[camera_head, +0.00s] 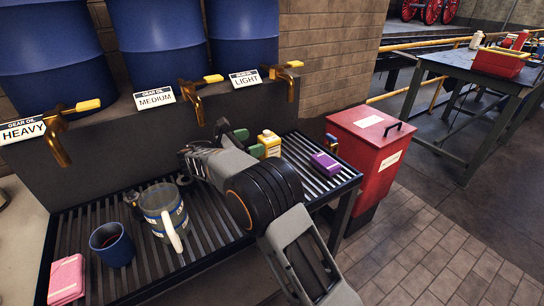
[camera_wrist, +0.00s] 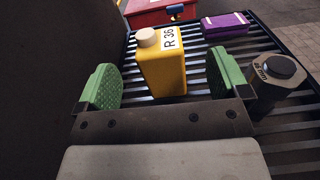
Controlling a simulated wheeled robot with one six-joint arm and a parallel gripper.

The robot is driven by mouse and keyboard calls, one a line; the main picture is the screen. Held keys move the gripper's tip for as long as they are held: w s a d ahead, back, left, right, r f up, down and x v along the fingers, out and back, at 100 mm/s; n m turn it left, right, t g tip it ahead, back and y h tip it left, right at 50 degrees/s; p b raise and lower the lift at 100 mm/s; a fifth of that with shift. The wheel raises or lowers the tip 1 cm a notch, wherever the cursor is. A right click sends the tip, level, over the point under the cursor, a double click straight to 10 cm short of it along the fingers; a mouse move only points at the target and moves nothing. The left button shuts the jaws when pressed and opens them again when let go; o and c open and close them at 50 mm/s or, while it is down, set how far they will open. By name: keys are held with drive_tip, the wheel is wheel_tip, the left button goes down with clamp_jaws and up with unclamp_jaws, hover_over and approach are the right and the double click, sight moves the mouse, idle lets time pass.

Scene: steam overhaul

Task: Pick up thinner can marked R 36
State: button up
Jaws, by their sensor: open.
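The thinner can is yellow with a cream cap and a white label reading R 36. In the wrist view the can (camera_wrist: 163,68) stands upright on the slatted rack, ahead of my gripper (camera_wrist: 164,82). The green finger pads are apart, one to each side of the can's near end, with gaps visible. In the head view the can (camera_head: 270,142) shows just beyond my gripper (camera_head: 248,143), partly hidden by it.
A purple box (camera_wrist: 226,25) lies behind the can to the right. A grey hexagonal piece (camera_wrist: 273,83) stands close to the right finger. A striped jug (camera_head: 163,210), a blue mug (camera_head: 112,244) and a pink box (camera_head: 66,279) are on the rack's left. A red bin (camera_head: 370,150) stands beyond.

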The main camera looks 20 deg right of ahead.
sight(269, 137)
drive_tip(key=shift+w+d+f, duration=0.2)
drive_tip(key=shift+w+d, duration=0.15)
drive_tip(key=shift+d, duration=0.35)
drive_tip(key=shift+r+b+x, duration=0.15)
drive_tip(key=shift+b+x, duration=0.45)
drive_tip(key=shift+x, duration=0.85)
drive_tip(key=shift+r+b+x, duration=0.1)
drive_tip(key=shift+b+x, duration=0.5)
drive_tip(key=shift+x, duration=0.9)
drive_tip(key=shift+c, duration=0.3)
drive_tip(key=c, duration=1.4)
drive_tip(key=shift+c, duration=0.2)
drive_tip(key=shift+w+r, duration=0.1)
drive_tip(key=shift+r, duration=0.1)
